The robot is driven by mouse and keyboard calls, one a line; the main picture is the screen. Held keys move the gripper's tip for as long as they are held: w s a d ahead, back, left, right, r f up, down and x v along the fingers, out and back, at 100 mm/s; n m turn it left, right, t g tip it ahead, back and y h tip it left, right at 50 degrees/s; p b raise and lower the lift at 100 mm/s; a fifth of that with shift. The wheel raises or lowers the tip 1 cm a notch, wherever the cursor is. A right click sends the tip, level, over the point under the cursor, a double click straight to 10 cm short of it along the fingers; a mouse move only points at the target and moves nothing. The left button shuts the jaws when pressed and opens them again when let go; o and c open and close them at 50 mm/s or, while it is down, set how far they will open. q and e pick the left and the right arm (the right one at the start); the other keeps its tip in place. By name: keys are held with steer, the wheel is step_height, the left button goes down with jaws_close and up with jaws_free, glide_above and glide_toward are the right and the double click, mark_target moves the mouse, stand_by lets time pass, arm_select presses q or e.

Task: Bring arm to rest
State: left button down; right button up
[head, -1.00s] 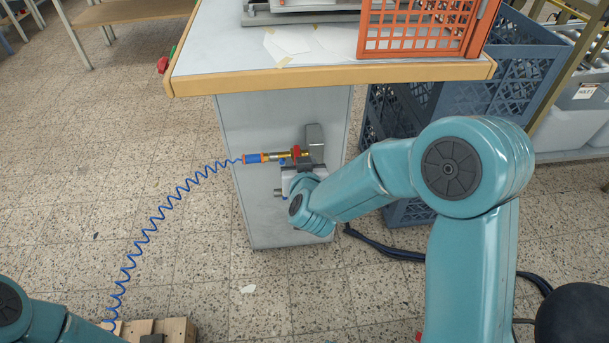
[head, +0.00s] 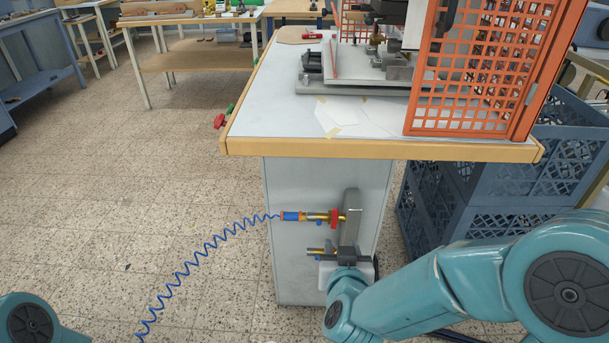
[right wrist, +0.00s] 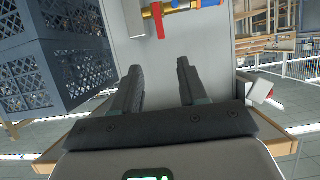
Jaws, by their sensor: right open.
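My right gripper (head: 345,257) is at the front of the grey cabinet (head: 297,275), just below the air valve (head: 318,216) with its red handle. In the right wrist view both dark fingers of the gripper (right wrist: 158,75) are spread apart with nothing between them. The valve's brass pipe and red handle (right wrist: 158,20) show beyond the fingertips, apart from them. My right arm (head: 440,290) comes in from the lower right. Of my left arm only a teal part (head: 30,320) shows at the lower left; its gripper is out of view.
A blue coiled hose (head: 205,258) runs from the valve to the lower left. Above is the worktop (head: 285,110) with a press (head: 385,60) and an orange mesh guard (head: 470,90). Blue crates (head: 450,205) stand right of the cabinet. The floor at left is clear.

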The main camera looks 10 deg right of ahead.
steer(key=s+d+f+n+g+y, duration=0.1)
steer(key=s+d+f+g, duration=0.15)
steer(key=f, duration=0.75)
steer(key=s+d+f+g, duration=0.1)
steer(key=s+f+g, duration=0.2)
steer(key=f, duration=0.6)
steer(key=s+a+f+g+y, duration=0.2)
steer(key=s+a+f+y, duration=0.15)
steer(key=s+f, duration=0.35)
steer(key=s+a+f+n+g+y, duration=0.1)
steer(key=s+a+f+g+y, duration=0.2)
steer(key=s+a+g, duration=0.3)
step_height(320, 180, up, 17)
steer(key=s+t+p, duration=0.1)
steer(key=p, duration=1.6)
steer(key=shift+s+a+r+m+p, duration=0.2)
steer(key=shift+s+m+p, duration=0.1)
steer(key=shift+s, duration=0.1)
steer(key=shift+f, duration=0.1)
